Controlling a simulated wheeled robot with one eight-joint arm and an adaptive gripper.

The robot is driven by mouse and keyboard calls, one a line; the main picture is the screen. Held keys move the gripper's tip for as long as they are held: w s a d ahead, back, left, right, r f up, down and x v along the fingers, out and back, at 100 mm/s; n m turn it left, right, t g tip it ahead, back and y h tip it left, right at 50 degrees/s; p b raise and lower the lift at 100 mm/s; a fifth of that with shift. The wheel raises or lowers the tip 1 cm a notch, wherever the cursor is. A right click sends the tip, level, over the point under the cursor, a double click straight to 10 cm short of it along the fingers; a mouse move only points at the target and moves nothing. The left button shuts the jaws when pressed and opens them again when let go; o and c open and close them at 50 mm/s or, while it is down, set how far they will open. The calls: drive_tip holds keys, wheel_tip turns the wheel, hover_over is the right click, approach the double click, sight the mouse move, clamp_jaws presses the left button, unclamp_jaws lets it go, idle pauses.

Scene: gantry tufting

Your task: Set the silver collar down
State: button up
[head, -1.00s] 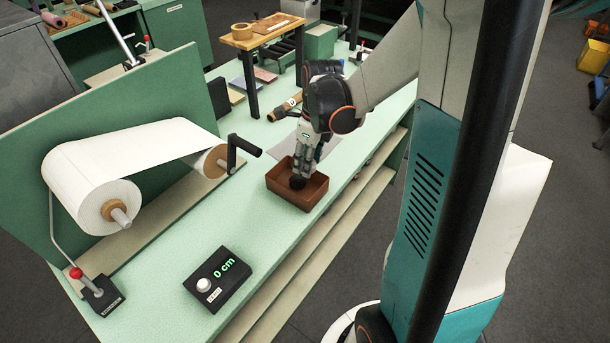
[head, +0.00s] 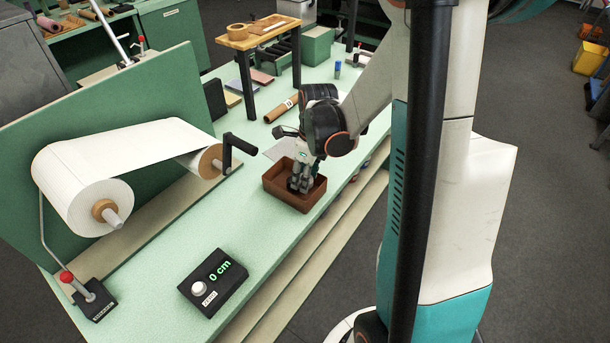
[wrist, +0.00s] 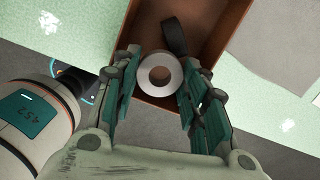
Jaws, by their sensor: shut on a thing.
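The silver collar (wrist: 160,74) is a pale ring with a round hole, seen face-on between my fingers in the wrist view. My gripper (wrist: 160,84) is shut on it. In the head view my gripper (head: 298,188) points down with its fingertips inside a brown open box (head: 290,205) on the green bench. The fingers hide the collar there. In the wrist view the collar is over the inside of the box (wrist: 205,45). I cannot tell whether it touches the box floor. A dark band-like object (wrist: 174,38) lies in the box beside the collar.
A black readout box showing 0 cm (head: 213,280) sits at the bench's front. A brown cardboard tube (head: 281,109) and a small wooden stand (head: 262,35) are behind. Bench between box and readout is clear.

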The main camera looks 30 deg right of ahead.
drive_tip(key=o, duration=1.1)
drive_tip(key=shift+f, duration=0.1)
drive_tip(key=shift+c, duration=0.2)
drive_tip(key=shift+r+p, duration=0.45)
wheel_tip(320, 180, up, 12)
drive_tip(key=s+p, duration=0.1)
drive_tip(key=p, duration=0.2)
drive_tip(key=shift+d, duration=0.4)
drive_tip(key=shift+s+f, duration=0.1)
drive_tip(key=shift+f, duration=0.05)
